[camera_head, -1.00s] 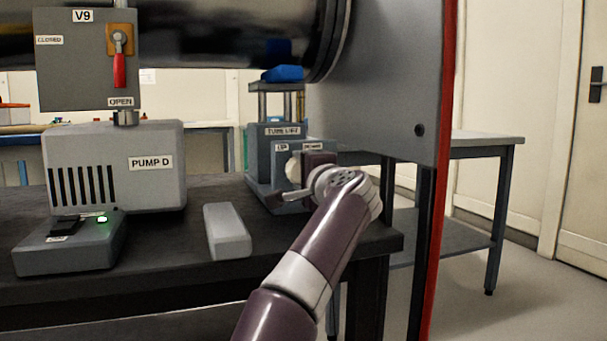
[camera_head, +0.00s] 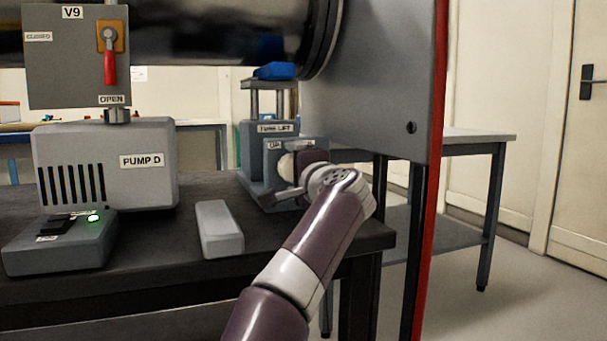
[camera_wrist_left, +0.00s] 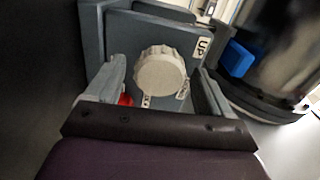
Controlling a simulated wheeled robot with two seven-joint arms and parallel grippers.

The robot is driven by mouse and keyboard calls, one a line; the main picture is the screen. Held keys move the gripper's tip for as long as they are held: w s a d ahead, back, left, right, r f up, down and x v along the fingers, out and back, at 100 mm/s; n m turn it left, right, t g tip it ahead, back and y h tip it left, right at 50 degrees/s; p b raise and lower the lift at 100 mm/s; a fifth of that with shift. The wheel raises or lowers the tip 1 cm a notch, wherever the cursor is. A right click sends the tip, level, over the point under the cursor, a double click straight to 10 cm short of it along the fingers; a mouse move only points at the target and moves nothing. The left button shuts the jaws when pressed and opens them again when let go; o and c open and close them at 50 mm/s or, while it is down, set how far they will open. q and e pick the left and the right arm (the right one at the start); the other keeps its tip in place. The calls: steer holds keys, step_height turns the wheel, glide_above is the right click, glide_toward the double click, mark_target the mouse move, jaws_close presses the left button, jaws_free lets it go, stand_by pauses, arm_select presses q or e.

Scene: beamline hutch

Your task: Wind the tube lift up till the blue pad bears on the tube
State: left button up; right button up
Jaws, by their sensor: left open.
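The tube lift (camera_head: 257,150) is a grey jack on the dark bench, with a pale ribbed knob (camera_head: 286,166) on its front. Its blue pad (camera_head: 274,71) sits on top, close under the shiny dark tube (camera_head: 220,35); I cannot tell whether they touch. My left gripper (camera_head: 289,178) is at the knob, partly hidden by its own wrist. In the left wrist view the open fingers stand on either side of the knob (camera_wrist_left: 160,72), with gaps visible. The blue pad (camera_wrist_left: 237,58) shows there beside the tube (camera_wrist_left: 285,50). My right gripper is out of view.
Pump D (camera_head: 105,165) stands left on the bench (camera_head: 150,240), behind a switch box (camera_head: 60,245) with a green light. A grey block (camera_head: 219,230) lies left of my arm. Valve panel V9 (camera_head: 75,55) hangs above. A large red-edged panel (camera_head: 375,80) rises at right.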

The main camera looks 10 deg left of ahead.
arm_select(q)
steer(key=v, duration=1.2)
steer(key=shift+s+p, duration=0.1)
steer(key=shift+p, duration=0.25)
